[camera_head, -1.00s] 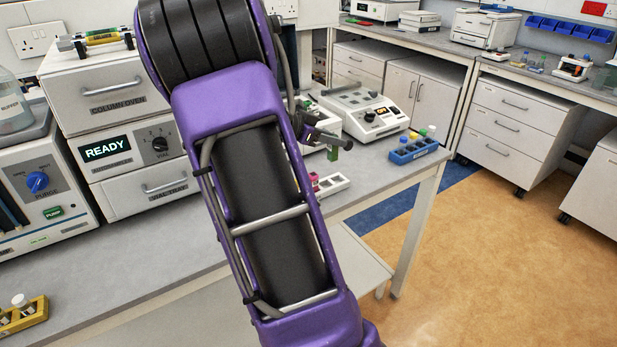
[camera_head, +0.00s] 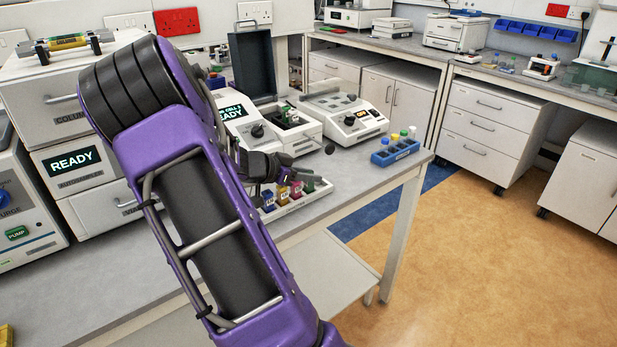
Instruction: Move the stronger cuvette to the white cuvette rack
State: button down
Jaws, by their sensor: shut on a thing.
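My gripper (camera_head: 284,168) is low over the bench, just above and behind a white cuvette rack (camera_head: 318,191). The rack holds several coloured cuvettes: blue (camera_head: 268,200), yellow (camera_head: 282,195), red (camera_head: 295,189) and orange (camera_head: 308,186). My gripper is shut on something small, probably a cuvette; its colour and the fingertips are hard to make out. My purple arm hides the bench to the left of the rack.
An instrument reading READY (camera_head: 232,112) stands behind the gripper with its dark lid (camera_head: 253,64) raised. A second instrument (camera_head: 345,117) stands right of it. A blue vial rack (camera_head: 393,153) stands near the bench's right end. Bare bench lies between the racks.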

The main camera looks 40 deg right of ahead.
jog(key=c, duration=0.7)
grip_release()
jog(key=shift+o, duration=0.2)
jog(key=shift+a+r, duration=0.1)
jog(key=shift+r, duration=0.1)
jog(key=p+v, duration=0.2)
jog(key=v, duration=0.9)
jog(key=shift+a+r, duration=0.15)
jog(key=shift+a, duration=0.2)
jog(key=shift+w, duration=0.2)
